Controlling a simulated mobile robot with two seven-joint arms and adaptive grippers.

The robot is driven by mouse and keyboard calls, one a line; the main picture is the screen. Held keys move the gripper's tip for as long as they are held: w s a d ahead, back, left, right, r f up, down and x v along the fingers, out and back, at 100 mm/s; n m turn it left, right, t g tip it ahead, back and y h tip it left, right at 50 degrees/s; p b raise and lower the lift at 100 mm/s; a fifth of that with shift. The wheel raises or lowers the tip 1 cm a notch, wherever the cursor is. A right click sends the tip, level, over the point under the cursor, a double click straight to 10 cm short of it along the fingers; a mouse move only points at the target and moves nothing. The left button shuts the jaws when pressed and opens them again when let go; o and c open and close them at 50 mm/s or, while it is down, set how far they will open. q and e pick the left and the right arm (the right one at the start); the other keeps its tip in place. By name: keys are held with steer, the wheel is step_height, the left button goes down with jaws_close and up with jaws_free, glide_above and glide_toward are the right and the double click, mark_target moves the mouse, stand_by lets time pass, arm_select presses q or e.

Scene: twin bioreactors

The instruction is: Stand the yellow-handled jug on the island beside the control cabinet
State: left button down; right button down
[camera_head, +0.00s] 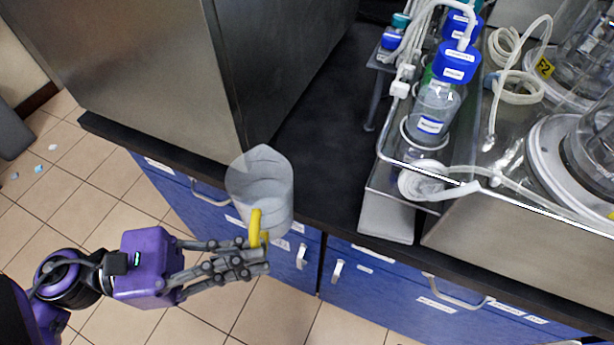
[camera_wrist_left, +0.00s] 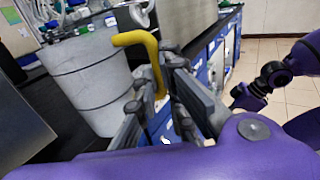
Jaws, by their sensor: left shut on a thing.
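The jug (camera_head: 262,183) is a translucent grey cup with a yellow handle (camera_head: 255,228). My left gripper (camera_head: 258,254) is shut on the yellow handle and holds the jug about upright at the front edge of the island (camera_head: 310,150). In the left wrist view the jug (camera_wrist_left: 88,82) and its handle (camera_wrist_left: 137,40) show close up between my fingers. I cannot tell whether its base touches anything. The control cabinet (camera_head: 160,60) is the large grey metal box on the island, left of and behind the jug.
A metal tray unit (camera_head: 480,215) with blue-capped bottles (camera_head: 437,100), tubing and glass vessels stands on the island to the right. Bare black top lies between it and the cabinet. Blue drawers (camera_head: 340,270) with handles line the island front.

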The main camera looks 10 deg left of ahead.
mark_target(283, 183)
arm_select(q)
steer(key=w+d, duration=0.1)
steer(key=w, duration=0.3)
steer(key=w+d+p, duration=0.1)
steer(key=w+d, duration=0.1)
steer(key=w, duration=0.2)
steer(key=w+d+p, duration=0.1)
steer(key=w+d, duration=0.1)
steer(key=w, duration=0.2)
steer(key=shift+w, duration=0.2)
steer(key=f, duration=0.1)
steer(key=w+f, duration=0.1)
steer(key=f, duration=0.1)
steer(key=shift+w+d+f, duration=0.15)
steer(key=shift+d+f, duration=0.1)
steer(key=shift+d, duration=0.1)
steer(key=shift+f, duration=0.2)
steer(key=c, duration=1.9)
jaws_free()
steer(key=shift+o, duration=0.3)
